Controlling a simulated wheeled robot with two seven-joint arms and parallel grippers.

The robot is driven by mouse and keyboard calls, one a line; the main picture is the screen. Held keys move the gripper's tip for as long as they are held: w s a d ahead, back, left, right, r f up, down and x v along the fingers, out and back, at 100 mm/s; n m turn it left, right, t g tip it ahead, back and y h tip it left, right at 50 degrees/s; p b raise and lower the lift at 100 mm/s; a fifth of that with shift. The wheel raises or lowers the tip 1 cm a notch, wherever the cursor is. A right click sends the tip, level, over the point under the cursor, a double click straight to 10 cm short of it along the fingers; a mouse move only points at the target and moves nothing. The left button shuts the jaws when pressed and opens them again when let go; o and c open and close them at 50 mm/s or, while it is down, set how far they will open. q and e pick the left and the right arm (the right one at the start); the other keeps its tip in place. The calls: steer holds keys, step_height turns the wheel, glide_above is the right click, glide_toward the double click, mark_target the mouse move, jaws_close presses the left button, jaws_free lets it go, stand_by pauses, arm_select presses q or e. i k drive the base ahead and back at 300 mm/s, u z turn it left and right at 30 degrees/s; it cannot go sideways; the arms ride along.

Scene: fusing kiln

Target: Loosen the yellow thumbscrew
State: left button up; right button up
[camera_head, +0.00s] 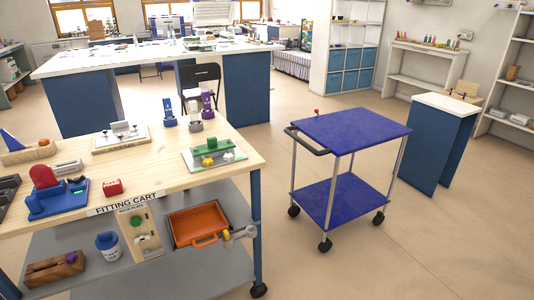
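The fixture stands near the right end of the wooden top of the fitting cart (165,185). It is small in this view, and I cannot tell how far the screw is turned in. Neither of my grippers shows in the head view.
Behind the fixture stand purple and blue upright parts (207,105). A white-and-metal fixture (122,134) and a blue-and-red device (55,196) are further left. A blue trolley (352,130) stands right, with open floor between.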

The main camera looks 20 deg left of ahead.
mark_target(208, 162)
steer(key=z, duration=0.05)
steer(key=i, duration=1.1)
steer(key=u, duration=0.15)
